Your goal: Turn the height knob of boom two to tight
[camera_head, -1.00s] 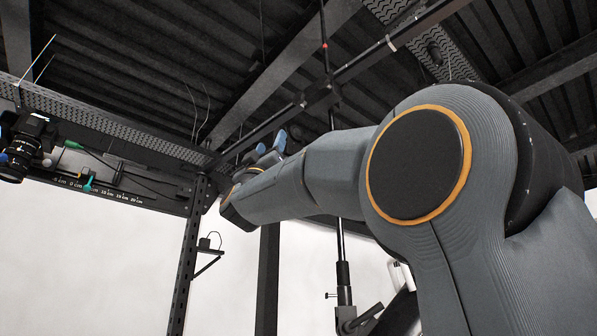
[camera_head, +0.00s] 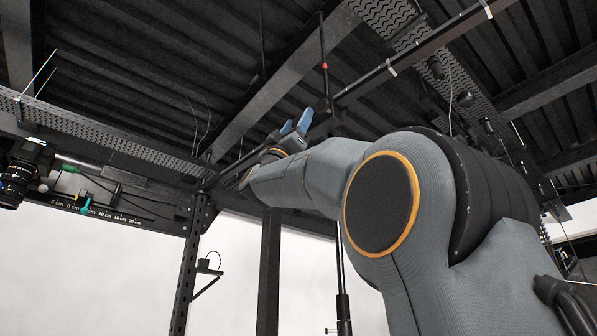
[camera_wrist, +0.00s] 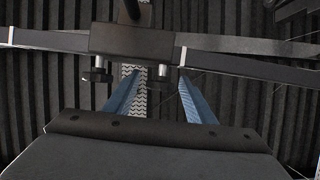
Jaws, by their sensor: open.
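My gripper (camera_head: 298,120) points up towards the ceiling in the head view, its two blue fingers apart and nothing seen between them. In the wrist view my gripper (camera_wrist: 158,75) has its fingertips just below a black clamp block (camera_wrist: 131,40) on a horizontal boom bar (camera_wrist: 225,63). Two small knobs on metal stems hang under the block: a left knob (camera_wrist: 97,75) outside the left finger, and a right knob (camera_wrist: 162,72) that appears between the fingertips. Contact cannot be told. Which one is the height knob, and whether this is boom two, carries no readable label.
In the head view a boom bar (camera_head: 430,42) runs under the ribbed ceiling, near a vertical rod (camera_head: 323,45) with a red mark. A perforated rail (camera_head: 120,148), a camera (camera_head: 18,180) and a scale (camera_head: 110,213) are left. A dark post (camera_head: 270,260) stands below my arm.

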